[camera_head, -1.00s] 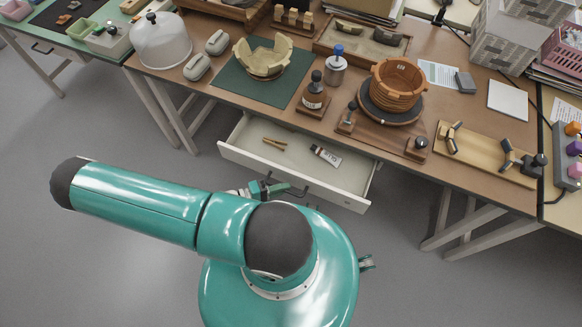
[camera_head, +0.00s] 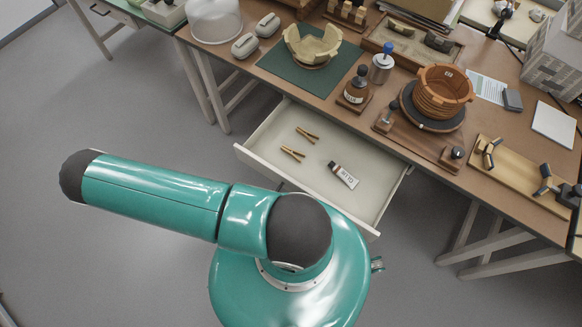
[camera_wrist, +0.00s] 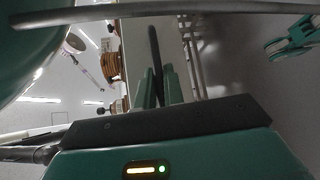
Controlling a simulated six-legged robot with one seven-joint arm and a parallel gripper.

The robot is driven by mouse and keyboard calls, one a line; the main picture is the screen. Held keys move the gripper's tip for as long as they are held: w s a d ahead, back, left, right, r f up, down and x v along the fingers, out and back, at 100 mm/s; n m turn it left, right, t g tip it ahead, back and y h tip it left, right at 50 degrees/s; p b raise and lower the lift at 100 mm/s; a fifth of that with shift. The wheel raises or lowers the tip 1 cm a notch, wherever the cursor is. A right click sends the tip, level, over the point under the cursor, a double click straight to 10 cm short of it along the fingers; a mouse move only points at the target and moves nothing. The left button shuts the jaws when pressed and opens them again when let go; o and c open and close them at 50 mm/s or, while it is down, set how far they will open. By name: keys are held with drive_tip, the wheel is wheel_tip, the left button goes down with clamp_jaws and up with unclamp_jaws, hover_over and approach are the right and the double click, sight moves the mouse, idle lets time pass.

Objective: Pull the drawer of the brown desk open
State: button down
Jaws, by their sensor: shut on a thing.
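The brown desk (camera_head: 330,108) stands across the head view. Its white drawer (camera_head: 262,138) is pulled well out towards me. Inside the drawer lie two wooden clips (camera_head: 300,143) and a tube (camera_head: 343,175) with a dark cap and a pale label. In the wrist view my gripper (camera_wrist: 158,85) has its green fingers shut on the dark drawer handle (camera_wrist: 155,45), with the pale drawer front behind it. In the head view my arm hides the gripper and most of the handle.
Grey floor (camera_head: 110,240) is clear at the left.

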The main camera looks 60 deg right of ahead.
drive_tip(key=c, duration=1.5)
unclamp_jaws()
drive_tip(key=shift+w, duration=0.15)
drive_tip(key=v, duration=1.3)
drive_tip(key=shift+w+a, duration=0.2)
drive_tip(key=shift+r, duration=0.1)
